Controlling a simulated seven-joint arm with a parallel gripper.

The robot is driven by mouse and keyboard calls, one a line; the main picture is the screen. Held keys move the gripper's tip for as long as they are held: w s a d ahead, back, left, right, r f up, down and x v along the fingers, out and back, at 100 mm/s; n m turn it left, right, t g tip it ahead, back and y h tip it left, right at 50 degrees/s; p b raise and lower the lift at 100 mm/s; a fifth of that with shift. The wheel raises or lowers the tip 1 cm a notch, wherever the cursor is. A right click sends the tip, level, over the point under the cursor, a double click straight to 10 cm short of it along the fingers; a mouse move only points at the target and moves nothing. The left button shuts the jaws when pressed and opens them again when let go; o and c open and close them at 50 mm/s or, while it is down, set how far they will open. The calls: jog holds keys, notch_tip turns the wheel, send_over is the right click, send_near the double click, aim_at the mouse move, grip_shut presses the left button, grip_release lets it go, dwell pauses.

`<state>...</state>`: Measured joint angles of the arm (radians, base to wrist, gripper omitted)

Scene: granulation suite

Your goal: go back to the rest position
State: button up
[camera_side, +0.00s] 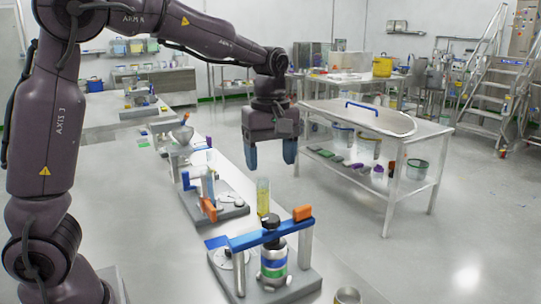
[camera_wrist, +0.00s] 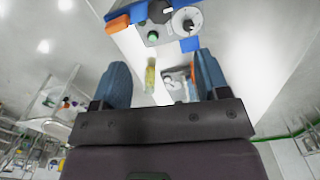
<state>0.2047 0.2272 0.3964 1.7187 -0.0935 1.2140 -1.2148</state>
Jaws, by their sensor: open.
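My gripper (camera_side: 270,155) hangs from my dark arm over the right edge of the long bench, fingers pointing down. Its two blue fingers are apart with nothing between them. In the wrist view the fingers (camera_wrist: 163,85) also stand wide apart, and a yellow-filled clear cylinder (camera_wrist: 151,76) shows beyond the gap. In the side view that cylinder (camera_side: 263,197) stands upright on the bench, below and apart from the fingertips.
A device with a blue-and-orange bar (camera_side: 270,235) and a banded bottle (camera_side: 273,262) stands at the bench front. A smaller device (camera_side: 212,200) sits behind it. A steel cart (camera_side: 375,122) stands to the right across open floor. A metal cup (camera_side: 347,296) is at the front edge.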

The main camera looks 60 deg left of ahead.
dwell(0.4)
jog(key=s+d+r+m+t, duration=0.1)
jog(key=s+d+m+t, duration=0.1)
jog(key=s+m, duration=0.6)
jog(key=s+d+r+m+t, duration=0.1)
jog(key=s+d+m+t, duration=0.2)
jog(key=s+m, duration=0.5)
jog(key=shift+s+r+t, duration=0.25)
jog(key=shift+s+t, duration=0.05)
jog(key=shift+s, duration=0.75)
